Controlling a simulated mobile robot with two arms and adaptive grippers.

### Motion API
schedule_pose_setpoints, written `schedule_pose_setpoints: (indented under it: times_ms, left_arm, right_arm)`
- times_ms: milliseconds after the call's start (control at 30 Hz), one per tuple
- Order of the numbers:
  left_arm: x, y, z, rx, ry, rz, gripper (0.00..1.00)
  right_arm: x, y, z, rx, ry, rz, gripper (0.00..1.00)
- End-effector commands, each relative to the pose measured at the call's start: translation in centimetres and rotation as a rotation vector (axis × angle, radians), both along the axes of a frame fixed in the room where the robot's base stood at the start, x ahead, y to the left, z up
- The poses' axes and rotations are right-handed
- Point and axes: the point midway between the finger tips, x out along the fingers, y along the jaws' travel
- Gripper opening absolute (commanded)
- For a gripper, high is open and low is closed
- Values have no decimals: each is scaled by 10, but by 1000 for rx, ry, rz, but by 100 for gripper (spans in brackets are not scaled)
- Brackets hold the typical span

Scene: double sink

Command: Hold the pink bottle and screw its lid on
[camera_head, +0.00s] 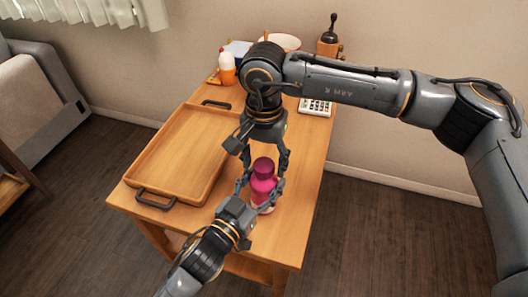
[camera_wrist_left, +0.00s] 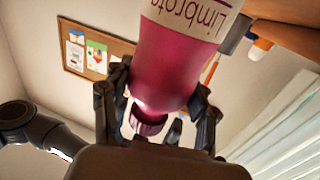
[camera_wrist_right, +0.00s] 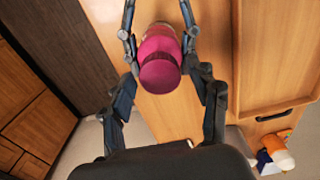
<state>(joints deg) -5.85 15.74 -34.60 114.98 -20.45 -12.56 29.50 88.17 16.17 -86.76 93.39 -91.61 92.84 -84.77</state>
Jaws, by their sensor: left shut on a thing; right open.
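The lid also shows from above in the right wrist view (camera_wrist_right: 160,74) and upside down in the left wrist view (camera_wrist_left: 148,119). My left gripper (camera_head: 257,207) is shut on the lower part of the bottle from the front. My right gripper (camera_head: 262,184) points down from above, open, with its fingers on either side of the lid and upper bottle, apparently without gripping.
A wooden tray (camera_head: 176,184) with dark handles lies left of the bottle. At the back are an orange-and-white bottle (camera_head: 227,72), a white bowl (camera_head: 283,41), a grinder (camera_head: 329,40) and a calculator (camera_head: 315,106).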

Motion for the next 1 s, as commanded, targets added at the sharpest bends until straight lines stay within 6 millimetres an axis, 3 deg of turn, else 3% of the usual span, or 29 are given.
schedule_pose_setpoints:
  times_ms: [233, 500, 733, 1000]
  left_arm:
    - [0, 0, 0, 0, 0, 0, 0]
    - [0, 0, 0, 0, 0, 0, 0]
    - [0, 0, 0, 0, 0, 0, 0]
    - [0, 0, 0, 0, 0, 0, 0]
  right_arm:
    - [0, 0, -1, 0, 0, 0, 60]
    - [0, 0, 0, 0, 0, 0, 5]
    - [0, 0, -1, 0, 1, -104, 4]
    - [0, 0, -1, -1, 2, -623, 4]
